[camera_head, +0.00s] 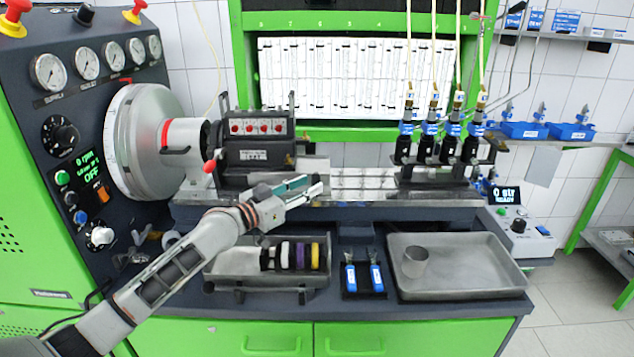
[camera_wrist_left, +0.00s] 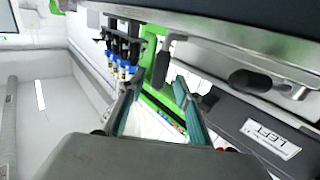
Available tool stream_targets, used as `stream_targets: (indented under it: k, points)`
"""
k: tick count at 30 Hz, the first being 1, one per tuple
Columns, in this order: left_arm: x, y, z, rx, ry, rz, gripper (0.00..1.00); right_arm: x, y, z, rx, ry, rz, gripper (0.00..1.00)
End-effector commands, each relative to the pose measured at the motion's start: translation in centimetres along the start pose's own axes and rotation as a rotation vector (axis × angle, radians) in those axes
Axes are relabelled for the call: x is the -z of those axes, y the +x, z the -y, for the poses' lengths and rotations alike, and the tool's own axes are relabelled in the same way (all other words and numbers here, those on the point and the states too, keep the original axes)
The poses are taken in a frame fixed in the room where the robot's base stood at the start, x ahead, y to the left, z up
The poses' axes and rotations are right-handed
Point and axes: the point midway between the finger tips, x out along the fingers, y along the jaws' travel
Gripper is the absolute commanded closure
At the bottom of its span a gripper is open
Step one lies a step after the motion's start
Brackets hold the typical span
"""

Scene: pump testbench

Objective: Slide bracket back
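A dark bracket (camera_head: 440,172) holds several blue-and-black injectors upright at the right end of the metal rail bed (camera_head: 360,185). The injectors (camera_wrist_left: 122,50) also show in the left wrist view, small and beyond the fingers. My left gripper (camera_head: 312,185) is in front of the rail bed, left of the bracket and clear of it. In the left wrist view its two teal-padded fingers (camera_wrist_left: 155,90) are spread apart. A black handle (camera_wrist_left: 162,68) appears between or beyond the fingertips; I see no grip on it. My right gripper is not in view.
A black pump block (camera_head: 255,150) stands at the rail's left end, beside the large round drive (camera_head: 140,140). A parts tray (camera_head: 235,262), blue-handled tools (camera_head: 350,278) and a metal tray (camera_head: 490,282) with a cup (camera_head: 415,262) lie in front. The rail's middle looks free.

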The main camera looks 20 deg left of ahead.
Motion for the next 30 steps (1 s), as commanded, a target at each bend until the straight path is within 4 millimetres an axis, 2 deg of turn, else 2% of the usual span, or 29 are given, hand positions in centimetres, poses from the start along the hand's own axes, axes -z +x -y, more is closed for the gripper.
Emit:
stream_targets:
  k: [3, 7, 18, 22, 30]
  points:
    - [0.0, 1.8, -0.1, -0.001, -0.001, 0.0, 0.67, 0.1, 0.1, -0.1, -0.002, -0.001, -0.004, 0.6]
    - [-0.1, 3.0, -0.1, 0.0, 0.0, 0.001, 0.67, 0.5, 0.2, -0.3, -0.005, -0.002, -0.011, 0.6]
    - [-0.1, 3.6, -0.1, -0.001, 0.002, 0.002, 0.67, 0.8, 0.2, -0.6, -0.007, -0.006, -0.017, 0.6]
    - [-0.1, 3.6, -0.1, -0.001, 0.002, 0.002, 1.0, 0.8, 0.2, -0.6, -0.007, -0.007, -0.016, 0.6]
    - [-0.1, 3.6, 0.0, -0.001, 0.003, 0.001, 1.0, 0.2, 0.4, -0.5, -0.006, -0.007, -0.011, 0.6]
